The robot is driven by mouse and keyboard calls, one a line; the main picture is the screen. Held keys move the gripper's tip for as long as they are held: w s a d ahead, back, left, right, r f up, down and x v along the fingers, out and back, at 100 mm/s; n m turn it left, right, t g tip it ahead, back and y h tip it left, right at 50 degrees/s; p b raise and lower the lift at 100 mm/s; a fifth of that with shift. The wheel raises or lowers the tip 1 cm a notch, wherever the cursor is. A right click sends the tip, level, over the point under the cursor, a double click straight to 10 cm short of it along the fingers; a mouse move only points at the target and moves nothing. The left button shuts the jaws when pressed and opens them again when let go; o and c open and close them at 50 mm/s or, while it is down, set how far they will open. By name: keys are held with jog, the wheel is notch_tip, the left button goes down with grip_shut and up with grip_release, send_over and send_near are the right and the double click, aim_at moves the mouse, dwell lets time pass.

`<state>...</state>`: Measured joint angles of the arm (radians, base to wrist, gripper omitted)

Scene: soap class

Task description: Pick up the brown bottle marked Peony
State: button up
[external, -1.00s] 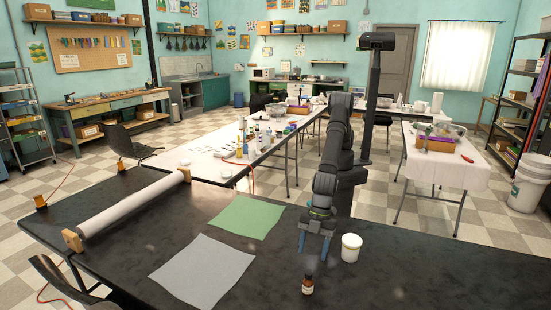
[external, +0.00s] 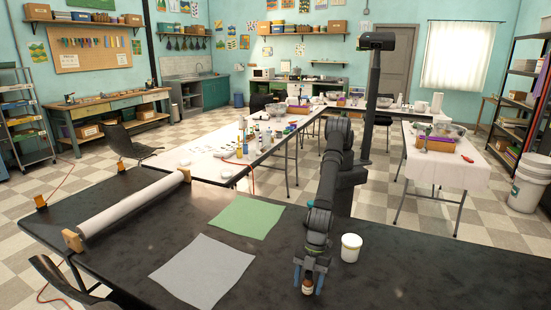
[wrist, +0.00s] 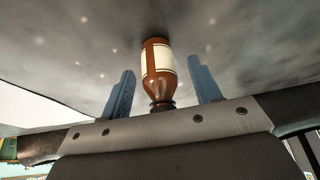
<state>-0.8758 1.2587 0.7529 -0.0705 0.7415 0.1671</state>
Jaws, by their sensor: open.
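A small brown bottle (external: 308,286) with a cream label and a dark cap stands on the black table (external: 385,284) near its front edge. In the wrist view the bottle (wrist: 157,72) lies between the two blue fingers of my gripper (wrist: 164,88), with a gap on each side. My gripper (external: 309,281) is open and lowered around the bottle in the external view. The writing on the label is too small to read.
A grey sheet (external: 202,271) and a green sheet (external: 246,217) lie flat to the left. A long white roll (external: 133,204) lies at the table's left. The table to the right is clear.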

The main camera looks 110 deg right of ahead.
jog(key=shift+f, duration=0.1)
jog(key=c, duration=1.1)
